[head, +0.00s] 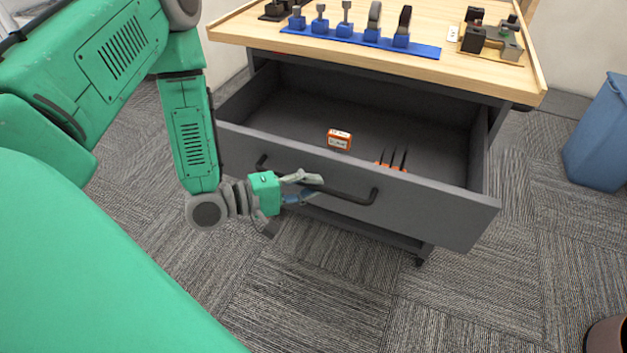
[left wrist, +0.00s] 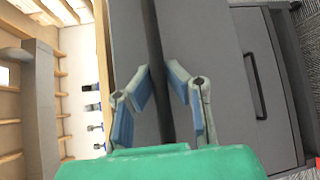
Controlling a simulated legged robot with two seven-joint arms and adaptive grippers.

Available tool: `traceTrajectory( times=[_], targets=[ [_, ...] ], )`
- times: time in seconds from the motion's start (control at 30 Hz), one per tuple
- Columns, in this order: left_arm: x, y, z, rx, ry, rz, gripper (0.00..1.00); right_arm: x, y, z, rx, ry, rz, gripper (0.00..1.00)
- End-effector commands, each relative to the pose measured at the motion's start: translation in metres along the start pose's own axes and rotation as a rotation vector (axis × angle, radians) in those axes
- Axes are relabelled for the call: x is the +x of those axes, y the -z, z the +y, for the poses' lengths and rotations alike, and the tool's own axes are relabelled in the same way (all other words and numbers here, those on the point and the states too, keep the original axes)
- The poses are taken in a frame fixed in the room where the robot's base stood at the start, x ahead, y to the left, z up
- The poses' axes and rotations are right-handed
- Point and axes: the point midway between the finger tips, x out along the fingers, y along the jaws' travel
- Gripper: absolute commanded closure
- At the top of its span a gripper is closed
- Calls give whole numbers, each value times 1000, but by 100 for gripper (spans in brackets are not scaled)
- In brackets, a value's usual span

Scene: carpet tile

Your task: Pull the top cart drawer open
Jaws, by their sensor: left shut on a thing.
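The top cart drawer (head: 430,212) is dark grey and stands pulled far out from the cart, its inside open to view. Its black bar handle (head: 352,198) runs across the front panel. My left gripper (head: 308,187) is at the handle's middle, shut on it. In the left wrist view, the fingers of the gripper (left wrist: 159,75) sit on both sides of the dark handle bar (left wrist: 153,30). My right gripper is in neither view.
A small orange-and-white box (head: 339,140) and some orange-handled tools (head: 392,165) lie in the drawer. The wooden cart top (head: 400,63) bears a blue tool rack (head: 360,40). A blue bin (head: 600,140) stands at the right.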

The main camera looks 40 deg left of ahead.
Motion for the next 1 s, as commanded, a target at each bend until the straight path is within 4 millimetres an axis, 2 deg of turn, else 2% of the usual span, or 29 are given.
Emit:
traceTrajectory(
  times=[0.27, 0.3, 0.33, 0.37, 0.77, 0.87, 1.0],
  targets=[
    [-1, 0, -4, -1, 12, 0, 100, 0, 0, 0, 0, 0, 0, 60],
    [-1, 0, -4, -1, 12, 0, 84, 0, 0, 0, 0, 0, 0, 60],
    [-1, 0, -4, -1, 13, 0, 73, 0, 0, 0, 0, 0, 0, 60],
    [-1, 0, -4, -1, 12, 0, 68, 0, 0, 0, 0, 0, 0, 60],
    [-7, 0, -1, 0, 4, 1, 68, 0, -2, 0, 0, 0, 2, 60],
    [-21, 1, -2, -1, 5, 3, 68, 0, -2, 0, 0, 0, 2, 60],
    [-50, 2, -2, -2, 5, 5, 68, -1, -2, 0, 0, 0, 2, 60]
  ],
)
